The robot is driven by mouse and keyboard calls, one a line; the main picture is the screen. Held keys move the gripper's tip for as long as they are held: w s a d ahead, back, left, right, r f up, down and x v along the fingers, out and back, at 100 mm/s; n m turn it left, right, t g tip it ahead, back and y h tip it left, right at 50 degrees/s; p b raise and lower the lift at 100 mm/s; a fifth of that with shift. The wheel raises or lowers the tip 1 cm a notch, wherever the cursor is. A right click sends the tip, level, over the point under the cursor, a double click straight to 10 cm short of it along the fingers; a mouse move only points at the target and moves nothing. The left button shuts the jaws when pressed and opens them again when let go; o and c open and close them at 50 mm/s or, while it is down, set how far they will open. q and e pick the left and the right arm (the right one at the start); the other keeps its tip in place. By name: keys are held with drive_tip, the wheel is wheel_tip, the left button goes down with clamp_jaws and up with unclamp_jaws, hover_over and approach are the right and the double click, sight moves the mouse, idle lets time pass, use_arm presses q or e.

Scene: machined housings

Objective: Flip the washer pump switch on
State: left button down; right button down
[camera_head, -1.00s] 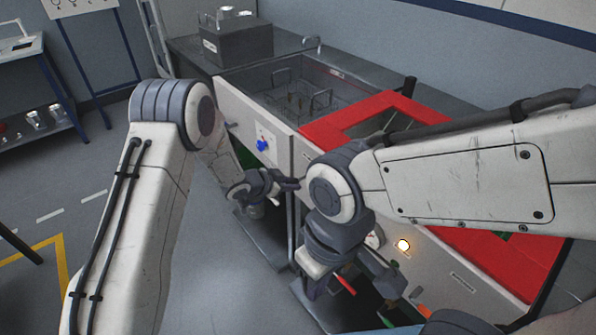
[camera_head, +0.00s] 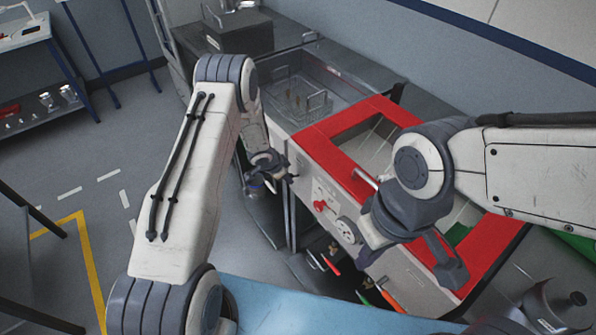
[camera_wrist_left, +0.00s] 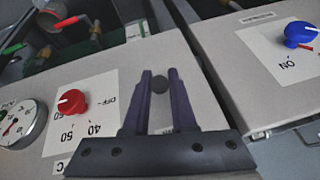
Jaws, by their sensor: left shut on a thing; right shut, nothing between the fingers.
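In the left wrist view a blue knob (camera_wrist_left: 299,34) sits on a white plate marked ON, on the panel at the right. A red knob (camera_wrist_left: 71,102) with an OFF and number scale is at the left; it also shows in the head view (camera_head: 320,205). My left gripper (camera_wrist_left: 160,84) lies between the two knobs, apart from both. In the head view my left gripper (camera_head: 285,176) is at the front panel, hiding the blue knob. My right gripper (camera_head: 452,277) is shut and empty near the red-rimmed basin.
The red basin rim (camera_head: 318,149) and a tank with wire baskets (camera_head: 300,97) stand behind the panel. A round gauge (camera_head: 348,229) is right of the red knob. Red valve handles (camera_head: 331,264) are below. Floor at the left is free.

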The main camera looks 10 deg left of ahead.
use_arm(q)
drive_tip(key=shift+d, duration=0.1)
idle(0.4)
drive_tip(key=c, duration=0.7)
unclamp_jaws()
drive_tip(key=shift+c, duration=0.2)
drive_tip(key=shift+r, duration=0.2)
drive_tip(key=v, duration=1)
drive_tip(key=shift+p, duration=0.35)
